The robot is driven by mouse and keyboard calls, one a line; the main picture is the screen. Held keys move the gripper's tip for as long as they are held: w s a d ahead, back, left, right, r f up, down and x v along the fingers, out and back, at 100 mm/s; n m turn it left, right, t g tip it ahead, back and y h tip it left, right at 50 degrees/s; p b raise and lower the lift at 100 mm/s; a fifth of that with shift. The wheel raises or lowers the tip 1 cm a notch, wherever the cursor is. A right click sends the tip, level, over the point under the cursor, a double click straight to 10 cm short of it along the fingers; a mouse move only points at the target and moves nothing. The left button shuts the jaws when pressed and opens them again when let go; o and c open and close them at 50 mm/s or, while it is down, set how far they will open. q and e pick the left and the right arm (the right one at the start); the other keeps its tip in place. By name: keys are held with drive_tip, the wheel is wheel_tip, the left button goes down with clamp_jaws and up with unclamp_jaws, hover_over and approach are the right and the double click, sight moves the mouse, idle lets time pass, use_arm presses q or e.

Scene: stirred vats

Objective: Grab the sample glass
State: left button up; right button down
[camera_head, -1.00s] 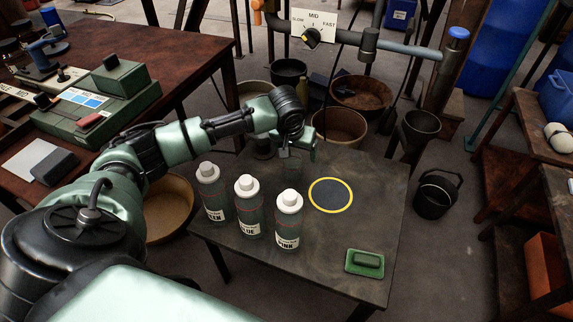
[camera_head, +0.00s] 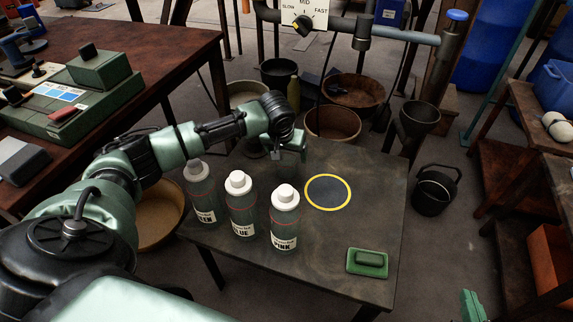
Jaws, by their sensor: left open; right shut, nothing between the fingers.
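The sample glass (camera_head: 291,165) is a faint, clear vessel at the back left of the dark small table, behind the bottles. It is hard to make out against the tabletop. My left gripper (camera_head: 287,150) is open at the glass, with its green fingers pointing down. I cannot tell whether the fingers touch it. My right gripper (camera_head: 472,306) shows only as a green tip at the bottom right edge, shut and far from the glass.
White-capped bottles labelled green (camera_head: 201,195), blue (camera_head: 240,208) and pink (camera_head: 284,222) stand in front of the glass. A yellow-ringed dark disc (camera_head: 327,192) and a green pad (camera_head: 367,262) lie on the table (camera_head: 330,270). A speed dial (camera_head: 305,22) is above.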

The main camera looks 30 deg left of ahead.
use_arm(q)
drive_tip(key=b+x, duration=0.2)
drive_tip(key=x, duration=0.2)
drive_tip(key=shift+a+f, duration=0.15)
drive_tip(key=shift+f, duration=0.2)
use_arm(e)
drive_tip(key=w+a+r+t+y, duration=0.2)
drive_tip(key=r+t, duration=0.4)
drive_tip(key=r, duration=0.4)
drive_tip(key=shift+w+a+r, duration=0.15)
drive_tip(key=shift+w+r, duration=0.25)
drive_tip(key=shift+w, duration=0.15)
use_arm(q)
drive_tip(key=shift+c, duration=0.3)
clamp_jaws()
drive_tip(key=shift+r, duration=0.1)
